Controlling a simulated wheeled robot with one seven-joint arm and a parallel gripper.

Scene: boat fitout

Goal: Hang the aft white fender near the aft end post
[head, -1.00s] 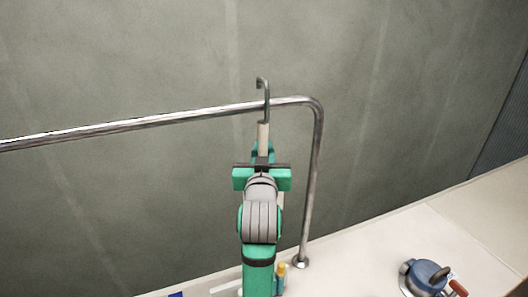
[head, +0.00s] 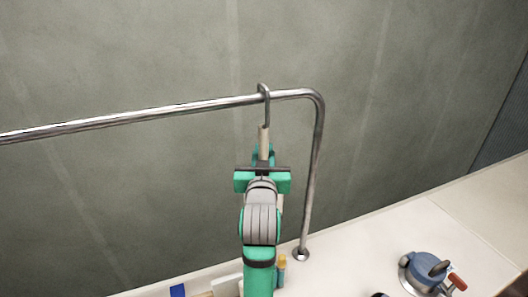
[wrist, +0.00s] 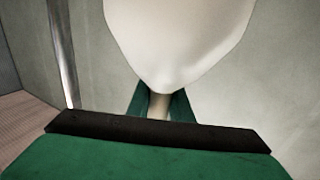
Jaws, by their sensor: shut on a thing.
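The white fender (wrist: 178,40) fills the upper middle of the wrist view; in the head view my arm hides most or all of it. My gripper (head: 263,152) is shut on the fender's beige grip (head: 264,138), which also shows between the green jaws (wrist: 158,106) in the wrist view. The grey hook (head: 264,96) above the grip curves over the steel rail (head: 150,117), just left of its bend into the aft end post (head: 311,190). The hook's top is very close to the rail; I cannot tell if it touches.
The post stands on a pale deck (head: 350,262). A blue winch-like fitting (head: 428,268) with a red-brown handle is at the lower right. A small yellow-topped item (head: 281,270) stands beside my arm. A grey wall lies behind the rail.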

